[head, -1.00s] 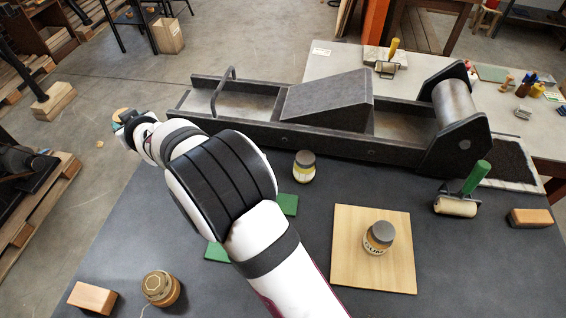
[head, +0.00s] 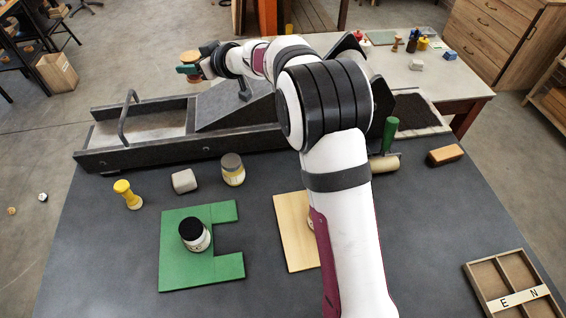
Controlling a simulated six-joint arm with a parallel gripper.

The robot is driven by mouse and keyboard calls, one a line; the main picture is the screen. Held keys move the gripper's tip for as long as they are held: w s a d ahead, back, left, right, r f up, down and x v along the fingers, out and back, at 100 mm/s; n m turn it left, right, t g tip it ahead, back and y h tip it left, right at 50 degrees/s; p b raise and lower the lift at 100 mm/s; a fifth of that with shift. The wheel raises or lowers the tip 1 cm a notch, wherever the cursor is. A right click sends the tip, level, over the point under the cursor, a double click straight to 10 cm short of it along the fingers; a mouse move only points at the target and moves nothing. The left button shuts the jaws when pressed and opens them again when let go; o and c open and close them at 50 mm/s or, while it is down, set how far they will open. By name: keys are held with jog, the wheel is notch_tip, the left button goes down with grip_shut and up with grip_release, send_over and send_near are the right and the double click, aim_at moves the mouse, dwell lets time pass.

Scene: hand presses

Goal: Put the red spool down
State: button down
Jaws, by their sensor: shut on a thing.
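My gripper (head: 203,64) is at the end of my outstretched arm, in the upper left of the head view. It is shut on a small spool (head: 190,57), of which only a reddish-brown edge shows beside a teal part. The spool appears to be held up above the far side of the hand press (head: 130,156), near its sloped block. The gripper covers most of the spool, and its height above any surface is hard to tell.
A yellow turned piece (head: 128,196), a grey block (head: 185,181) and a grey-lidded jar (head: 232,172) stand before the press. A black-lidded jar (head: 195,236) stands on a green plate (head: 180,275). A divided tray (head: 478,272) lies at right. The dark table's front left is bare.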

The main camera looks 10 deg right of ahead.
jog(key=s+d+f, duration=0.1)
jog(key=s+d, duration=0.2)
jog(key=d, duration=1)
jog(key=s+d+f, duration=0.1)
jog(key=s+d, duration=0.1)
jog(key=d, duration=1)
jog(key=s+d+f, duration=0.3)
jog(key=s+d, duration=1.1)
notch_tip(320, 180, down, 10)
jog(key=shift+m+h, duration=0.3)
jog(key=shift+m, duration=0.1)
jog(key=x, duration=0.4)
jog(key=s+f+x, duration=0.1)
jog(key=x, duration=0.3)
jog(key=f+x, duration=0.1)
jog(key=x, duration=0.3)
jog(key=shift+s+a+f, duration=0.1)
jog(key=shift+a+f, duration=0.2)
jog(key=shift+f, duration=0.05)
jog(key=shift+a+f, duration=0.15)
jog(key=shift+f, duration=2)
jog(key=shift+f, duration=0.1)
jog(key=shift+c, duration=1.9)
grip_release()
